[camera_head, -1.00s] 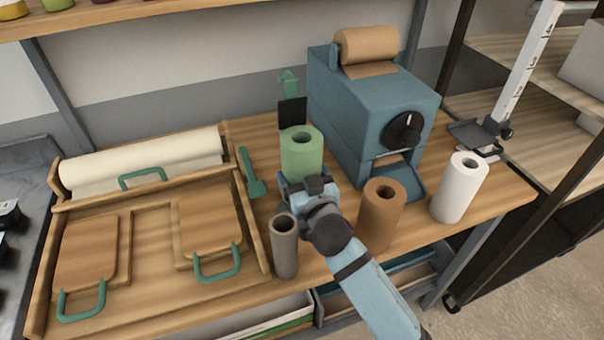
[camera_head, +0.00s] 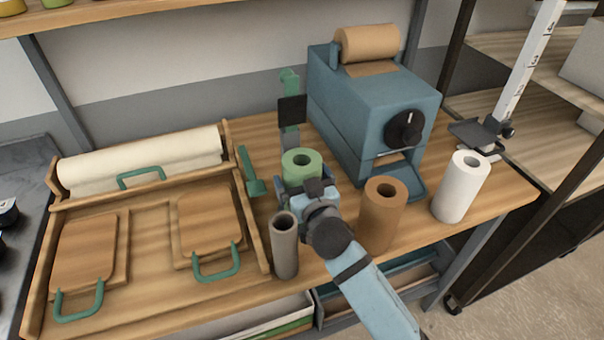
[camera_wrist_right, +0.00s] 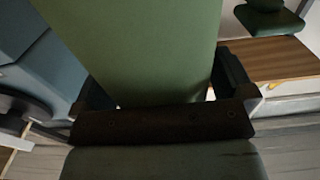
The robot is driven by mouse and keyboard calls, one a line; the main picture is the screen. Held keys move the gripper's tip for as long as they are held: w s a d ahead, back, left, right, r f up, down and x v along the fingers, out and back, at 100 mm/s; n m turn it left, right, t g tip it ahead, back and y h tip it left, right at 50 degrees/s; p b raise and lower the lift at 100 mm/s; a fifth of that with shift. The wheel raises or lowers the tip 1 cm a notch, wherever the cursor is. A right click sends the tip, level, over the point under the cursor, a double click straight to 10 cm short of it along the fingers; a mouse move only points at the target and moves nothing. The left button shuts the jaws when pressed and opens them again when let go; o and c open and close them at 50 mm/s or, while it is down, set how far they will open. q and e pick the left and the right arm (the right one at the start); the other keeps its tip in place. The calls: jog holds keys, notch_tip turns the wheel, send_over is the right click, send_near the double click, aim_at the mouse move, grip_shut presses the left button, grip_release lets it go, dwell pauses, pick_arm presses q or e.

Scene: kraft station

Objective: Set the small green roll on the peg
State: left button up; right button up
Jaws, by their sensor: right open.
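The small green roll (camera_head: 302,160) stands upright on the wooden bench, in front of the blue machine; its lower part is hidden by my gripper. My right gripper (camera_head: 306,187) reaches it from the front right. In the right wrist view the green roll (camera_wrist_right: 150,50) fills the space between the two fingers (camera_wrist_right: 163,88), which are open around it. No peg shows clearly, and I cannot tell whether one is inside or under the roll. My left gripper is not in view.
A grey tube (camera_head: 284,247) stands close left of my arm and a brown roll (camera_head: 382,212) close right. A white roll (camera_head: 460,188) is farther right. The blue machine (camera_head: 375,110) and a green upright with a black plate (camera_head: 291,110) stand behind. A wooden tray (camera_head: 150,245) lies left.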

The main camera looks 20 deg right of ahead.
notch_tip(320, 180, up, 20)
jog(key=shift+r+p, duration=0.1)
jog(key=shift+p, duration=0.75)
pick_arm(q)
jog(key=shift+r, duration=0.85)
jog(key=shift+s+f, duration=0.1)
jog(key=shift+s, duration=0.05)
